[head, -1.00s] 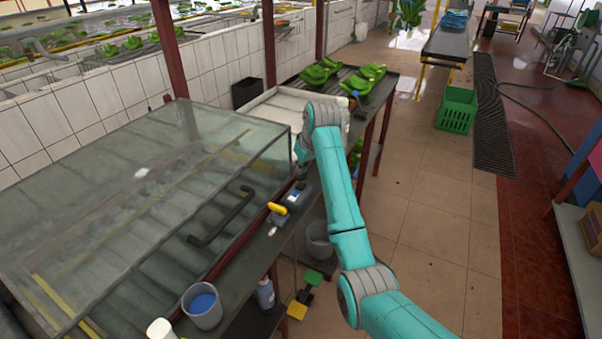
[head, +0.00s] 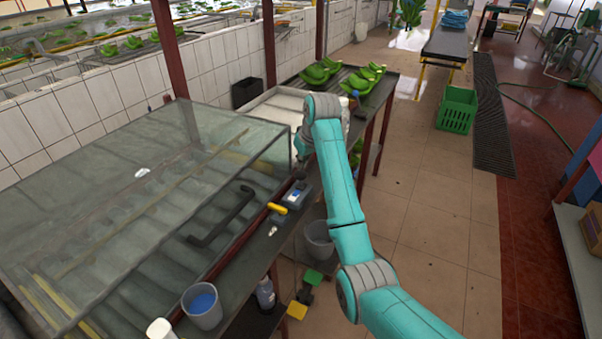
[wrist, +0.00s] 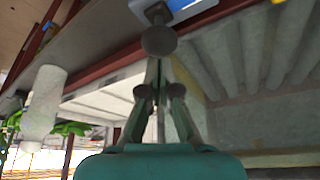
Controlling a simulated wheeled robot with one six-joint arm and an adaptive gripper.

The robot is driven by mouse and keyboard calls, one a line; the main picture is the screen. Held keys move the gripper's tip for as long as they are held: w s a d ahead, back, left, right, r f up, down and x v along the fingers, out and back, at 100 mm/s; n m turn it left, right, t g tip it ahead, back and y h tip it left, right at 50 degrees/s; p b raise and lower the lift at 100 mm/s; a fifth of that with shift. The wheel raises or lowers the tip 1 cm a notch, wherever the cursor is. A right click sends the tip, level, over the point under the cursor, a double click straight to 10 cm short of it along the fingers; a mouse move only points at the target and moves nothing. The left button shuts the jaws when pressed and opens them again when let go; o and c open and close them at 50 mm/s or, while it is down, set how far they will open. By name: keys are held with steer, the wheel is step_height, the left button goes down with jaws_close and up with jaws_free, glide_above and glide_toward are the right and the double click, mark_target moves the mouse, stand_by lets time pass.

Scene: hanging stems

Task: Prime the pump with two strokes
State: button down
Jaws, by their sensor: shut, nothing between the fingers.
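A small grey-blue device with a light panel (head: 294,196) sits on the dark ledge beside the glass-sided tank; I take it to be the pump. In the wrist view its blue and white face (wrist: 188,8) shows at the top edge. A round grey knob (wrist: 159,40) on a short stem stands out from it. My gripper (wrist: 159,62) is shut and empty, its fingertips close up to the knob. I cannot tell whether they touch it. In the head view my gripper is small and dark, mostly hidden by my arm, just above the device.
A yellow-handled tool (head: 278,208) and a grey cup with blue contents (head: 203,309) are on the ledge. The glass tank (head: 120,215) lies left. A white tray (head: 272,108) and green bananas (head: 318,74) are beyond. The tiled floor at right is open; a green crate (head: 456,112) stands there.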

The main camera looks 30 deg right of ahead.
step_height(320, 180, up, 6)
steer(key=shift+f, duration=0.1)
stand_by(0.5)
